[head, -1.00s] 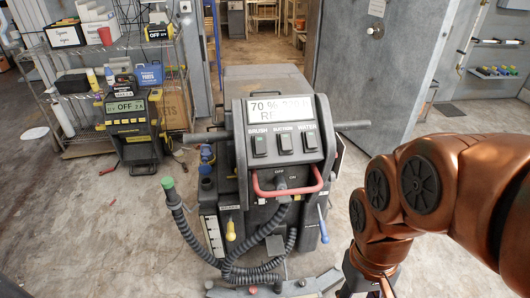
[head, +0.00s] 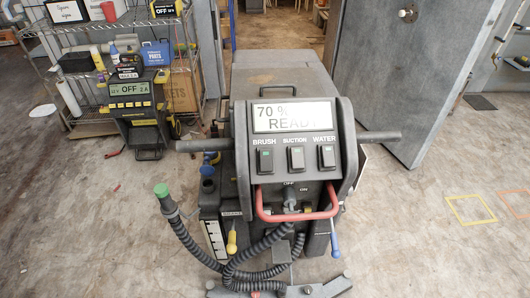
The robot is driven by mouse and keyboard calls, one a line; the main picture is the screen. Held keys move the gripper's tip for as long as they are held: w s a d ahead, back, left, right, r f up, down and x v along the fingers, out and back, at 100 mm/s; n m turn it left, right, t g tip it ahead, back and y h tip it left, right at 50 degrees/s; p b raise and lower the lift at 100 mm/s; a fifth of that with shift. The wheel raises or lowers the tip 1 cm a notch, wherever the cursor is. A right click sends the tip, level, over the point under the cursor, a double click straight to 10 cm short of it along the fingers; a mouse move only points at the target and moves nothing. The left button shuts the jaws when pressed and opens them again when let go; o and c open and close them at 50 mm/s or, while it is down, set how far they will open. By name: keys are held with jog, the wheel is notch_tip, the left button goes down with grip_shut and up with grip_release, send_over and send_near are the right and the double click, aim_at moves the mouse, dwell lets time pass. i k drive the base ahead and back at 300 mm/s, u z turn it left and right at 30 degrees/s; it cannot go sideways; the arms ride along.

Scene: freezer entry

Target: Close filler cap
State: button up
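The grey floor-scrubbing machine (head: 300,185) stands in the middle of the head view, its panel facing me. Its display (head: 293,117) reads about "70 %" and "READY". On its left side, just below the left handlebar, is a small blue part (head: 211,158) that looks like the filler cap. Just below it is a dark blue round part (head: 207,184), perhaps the filler neck. The two look apart, with the cap raised, but they are too small to tell for certain. My gripper is not in view.
A corrugated hose (head: 190,238) with a green end (head: 162,190) sticks up at the machine's front left. The handlebar (head: 205,146) juts out above the blue parts. A charger (head: 136,115) and a wire shelf (head: 90,60) stand at back left.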

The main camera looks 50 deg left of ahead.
aim_at(206, 170)
jog(key=z, duration=0.1)
jog(key=i, duration=3.4)
jog(key=u, duration=2.65)
jog(key=i, duration=2.35)
jog(key=u, duration=2.85)
